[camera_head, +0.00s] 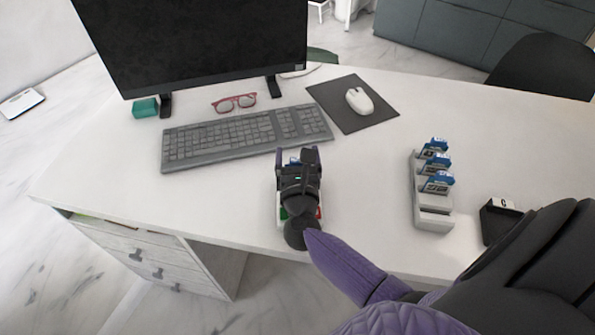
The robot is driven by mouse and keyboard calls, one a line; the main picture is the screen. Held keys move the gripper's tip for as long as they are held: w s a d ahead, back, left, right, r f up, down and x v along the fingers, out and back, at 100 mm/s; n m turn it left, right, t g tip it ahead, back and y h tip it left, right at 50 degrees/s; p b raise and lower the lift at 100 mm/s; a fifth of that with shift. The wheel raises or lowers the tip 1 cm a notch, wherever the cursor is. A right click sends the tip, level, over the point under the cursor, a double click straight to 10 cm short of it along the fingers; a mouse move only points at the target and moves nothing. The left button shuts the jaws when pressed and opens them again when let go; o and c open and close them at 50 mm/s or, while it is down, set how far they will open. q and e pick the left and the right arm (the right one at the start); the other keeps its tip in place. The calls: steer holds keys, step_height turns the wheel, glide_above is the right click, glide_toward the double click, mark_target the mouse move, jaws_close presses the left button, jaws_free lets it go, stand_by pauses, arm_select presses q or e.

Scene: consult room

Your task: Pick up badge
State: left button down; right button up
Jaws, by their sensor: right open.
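My right gripper (298,158) reaches in from the lower right and is over the desk, just in front of the keyboard. It is open. Under it is a mostly hidden white item (279,212) with green, red and blue bits showing around the gripper's edges; I cannot tell whether this is the badge or a holder. Several blue-and-white card-like pieces (437,183) stand in a row in a white holder (434,220) to the right of the gripper. I cannot tell whether any is a badge. My left gripper is out of view.
A grey keyboard (245,138), red glasses (234,103), a monitor (195,40) and a teal box (145,108) are at the back. A white mouse (359,101) rests on a dark pad (335,105). A black object (497,222) is at the right. The desk (370,200) is clear between gripper and holder.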

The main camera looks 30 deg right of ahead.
steer(key=shift+w+d, duration=0.15)
steer(key=shift+w, duration=0.1)
jaws_close()
steer(key=shift+r, duration=0.1)
